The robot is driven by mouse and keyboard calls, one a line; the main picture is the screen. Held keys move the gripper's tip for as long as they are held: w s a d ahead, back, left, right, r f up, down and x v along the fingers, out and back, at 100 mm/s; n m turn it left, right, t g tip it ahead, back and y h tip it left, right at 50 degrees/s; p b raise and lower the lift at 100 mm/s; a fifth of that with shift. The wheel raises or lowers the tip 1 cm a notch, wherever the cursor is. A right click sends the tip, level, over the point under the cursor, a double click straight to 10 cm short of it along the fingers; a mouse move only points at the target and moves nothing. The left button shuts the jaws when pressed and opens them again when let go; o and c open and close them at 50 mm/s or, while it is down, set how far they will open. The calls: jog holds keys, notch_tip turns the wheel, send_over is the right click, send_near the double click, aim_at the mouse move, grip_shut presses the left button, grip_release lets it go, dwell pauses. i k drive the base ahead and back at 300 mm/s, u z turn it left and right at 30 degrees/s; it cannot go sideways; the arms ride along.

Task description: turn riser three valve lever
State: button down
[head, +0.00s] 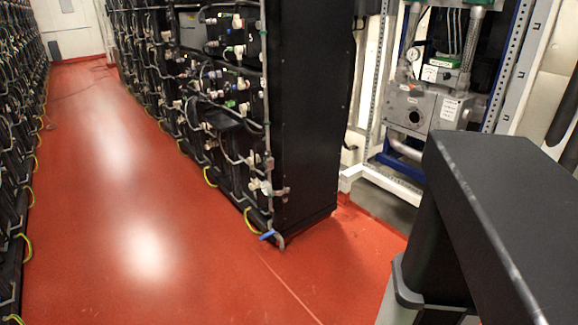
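A small blue lever (267,235) shows low down at the near corner of the battery rack, just above the red floor. It sits at the foot of a thin grey vertical pipe (265,120) that runs up the rack's corner. The lever is small in the picture, and I cannot read any riser number on it. I cannot tell whether the valve is open or closed. My gripper is not in view.
The black battery rack (305,120) stands in the middle, with another rack (12,150) along the left. The red aisle floor (120,200) between them is clear. Grey machinery with a gauge (430,105) stands at right behind a white frame. Black parts block the lower right.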

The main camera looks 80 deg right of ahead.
aim_at(267, 154)
jog(key=z, duration=0.3)
jog(key=k, duration=0.35)
jog(key=z, duration=0.45)
jog(key=i, duration=0.5)
jog(key=z, duration=0.05)
